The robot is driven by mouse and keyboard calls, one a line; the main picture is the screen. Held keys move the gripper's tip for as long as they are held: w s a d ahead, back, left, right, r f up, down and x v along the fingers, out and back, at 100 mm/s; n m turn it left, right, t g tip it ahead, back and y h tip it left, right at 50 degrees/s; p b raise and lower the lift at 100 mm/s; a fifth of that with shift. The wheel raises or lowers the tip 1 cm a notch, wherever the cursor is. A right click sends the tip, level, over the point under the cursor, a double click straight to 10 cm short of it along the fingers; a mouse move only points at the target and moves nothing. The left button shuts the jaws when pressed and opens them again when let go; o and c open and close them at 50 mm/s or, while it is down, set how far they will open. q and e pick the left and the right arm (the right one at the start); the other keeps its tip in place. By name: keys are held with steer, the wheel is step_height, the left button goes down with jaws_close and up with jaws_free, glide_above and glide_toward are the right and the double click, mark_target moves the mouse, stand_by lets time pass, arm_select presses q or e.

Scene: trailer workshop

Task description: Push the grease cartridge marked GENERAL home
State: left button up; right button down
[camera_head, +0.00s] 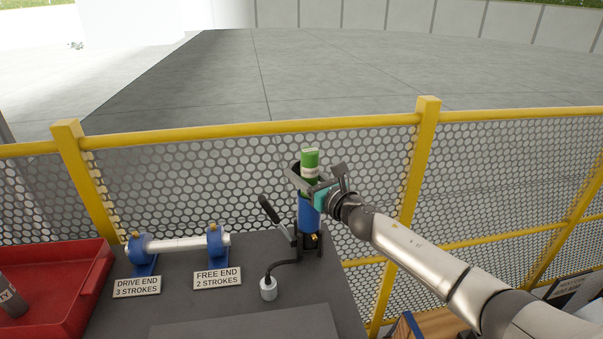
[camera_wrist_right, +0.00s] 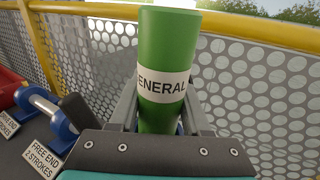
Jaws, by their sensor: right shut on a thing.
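The green grease cartridge (camera_head: 310,159) stands upright above the blue barrel of the grease gun (camera_head: 309,215). In the right wrist view the cartridge (camera_wrist_right: 166,50) fills the middle, and its white label reads "ENERAL", with the first letter cut off at the edge. My right gripper (camera_head: 307,180) is shut on the cartridge, one finger on each side of it. The cartridge's lower end is hidden by the gripper, so I cannot tell how deep it sits in the barrel. My left gripper is not in view.
A shaft on two blue bearing blocks (camera_head: 144,262) stands left, with signs "DRIVE END 3 STROKES" (camera_head: 137,287) and "FREE END 2 STROKES" (camera_head: 217,278). A yellow-railed mesh fence (camera_head: 250,126) runs behind the bench.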

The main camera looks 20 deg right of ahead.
steer(key=shift+f+b, duration=1.4)
steer(key=shift+f, duration=0.15)
steer(key=shift+c, duration=1.4)
jaws_free()
steer(key=shift+s+f, duration=0.1)
steer(key=shift+s+d+f, duration=0.15)
steer(key=shift+s, duration=0.35)
steer(key=s+d+b, duration=0.1)
steer(key=s+d, duration=0.1)
steer(key=s, duration=1.2)
steer(key=shift+d+r, duration=0.15)
steer(key=shift+r, duration=0.2)
